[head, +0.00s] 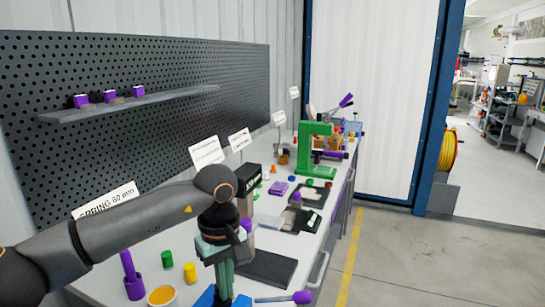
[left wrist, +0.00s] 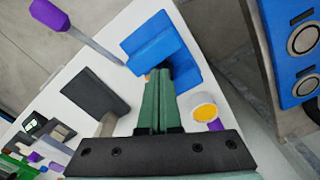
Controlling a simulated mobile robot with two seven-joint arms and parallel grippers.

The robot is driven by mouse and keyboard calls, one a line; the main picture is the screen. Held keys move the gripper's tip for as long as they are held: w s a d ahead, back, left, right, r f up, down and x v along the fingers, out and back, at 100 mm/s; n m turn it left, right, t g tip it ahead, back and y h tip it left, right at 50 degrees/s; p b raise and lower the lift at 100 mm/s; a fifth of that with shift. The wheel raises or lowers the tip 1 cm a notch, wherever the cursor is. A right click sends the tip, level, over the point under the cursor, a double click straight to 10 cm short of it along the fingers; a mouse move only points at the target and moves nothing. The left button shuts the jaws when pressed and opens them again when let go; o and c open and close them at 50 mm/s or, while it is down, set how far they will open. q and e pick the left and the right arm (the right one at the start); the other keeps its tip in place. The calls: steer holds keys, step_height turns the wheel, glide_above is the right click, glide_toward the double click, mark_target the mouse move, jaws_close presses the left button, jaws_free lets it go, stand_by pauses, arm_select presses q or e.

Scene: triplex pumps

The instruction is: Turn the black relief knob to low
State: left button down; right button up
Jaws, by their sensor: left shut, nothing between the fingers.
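My left gripper (head: 229,293) points down over the near end of the bench, with its green fingers together and nothing between them. In the left wrist view the fingertips (left wrist: 163,75) are at a blue block (left wrist: 150,38). A small dark part (left wrist: 169,66) shows at the fingertips against the blue block; it may be the black relief knob, but the fingers partly hide it and its setting cannot be read. I cannot tell whether the fingers touch it. In the head view the blue block (head: 205,298) is cut by the bottom edge. My right gripper is not in view.
A purple-handled screwdriver (head: 300,297) lies right of the gripper. A dark flat block (head: 266,268) lies behind it. A yellow-filled cup (head: 162,296), a purple holder (head: 134,287) and yellow and green pieces (head: 190,272) stand to the left. A green press (head: 316,150) stands farther back.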

arm_select(q)
steer(key=shift+d, duration=0.1)
steer(key=shift+s+d, duration=0.2)
steer(key=shift+d, duration=0.05)
steer(key=shift+r, duration=0.15)
step_height(320, 180, up, 6)
steer(key=p, duration=0.4)
steer(key=shift+a, duration=0.15)
